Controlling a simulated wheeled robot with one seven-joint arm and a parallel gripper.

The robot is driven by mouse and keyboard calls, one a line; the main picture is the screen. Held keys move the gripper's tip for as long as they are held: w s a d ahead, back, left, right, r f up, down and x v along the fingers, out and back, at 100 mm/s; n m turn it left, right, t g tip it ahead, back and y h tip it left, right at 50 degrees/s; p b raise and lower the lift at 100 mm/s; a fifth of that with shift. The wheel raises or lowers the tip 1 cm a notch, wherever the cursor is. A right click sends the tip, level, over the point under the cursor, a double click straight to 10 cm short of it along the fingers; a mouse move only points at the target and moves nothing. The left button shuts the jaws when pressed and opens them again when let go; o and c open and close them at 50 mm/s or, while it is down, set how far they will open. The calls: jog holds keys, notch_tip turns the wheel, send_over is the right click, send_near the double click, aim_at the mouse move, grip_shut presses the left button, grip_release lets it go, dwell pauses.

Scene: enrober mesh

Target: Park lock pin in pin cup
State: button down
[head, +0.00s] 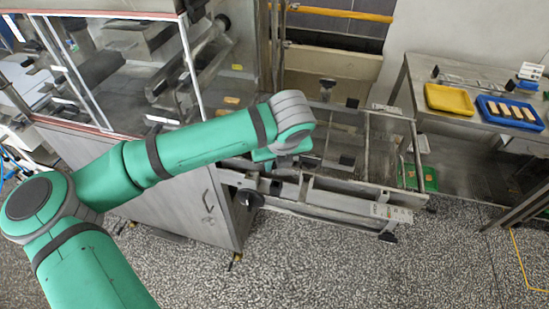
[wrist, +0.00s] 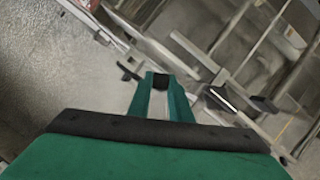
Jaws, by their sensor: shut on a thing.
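My gripper (wrist: 160,82) shows in the wrist view with its two green fingers close together. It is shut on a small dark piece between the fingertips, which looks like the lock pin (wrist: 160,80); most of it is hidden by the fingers. In the head view my arm reaches right, over the near side of the metal machine frame (head: 360,208), and the fingertips are hidden under the wrist. A thin dark lever-like part (wrist: 128,72) shows just left of the fingertips in the wrist view. I cannot pick out the pin cup for sure in either view.
A glass-sided cabinet (head: 110,70) stands left of the open frame. At right, a steel table (head: 405,80) bears a yellow tray (head: 450,112) and a blue tray (head: 540,128) with several bars. A green tray (head: 430,188) sits at the frame's right end. The front floor is clear.

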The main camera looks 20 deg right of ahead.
aim_at(277, 181)
jog(key=shift+s, duration=0.3)
jog(key=shift+d+f, duration=0.2)
jog(key=shift+f, duration=2.85)
jog(key=shift+w, duration=0.15)
jog(key=shift+d, duration=0.2)
jog(key=shift+a+f, duration=0.2)
jog(key=shift+a, duration=0.15)
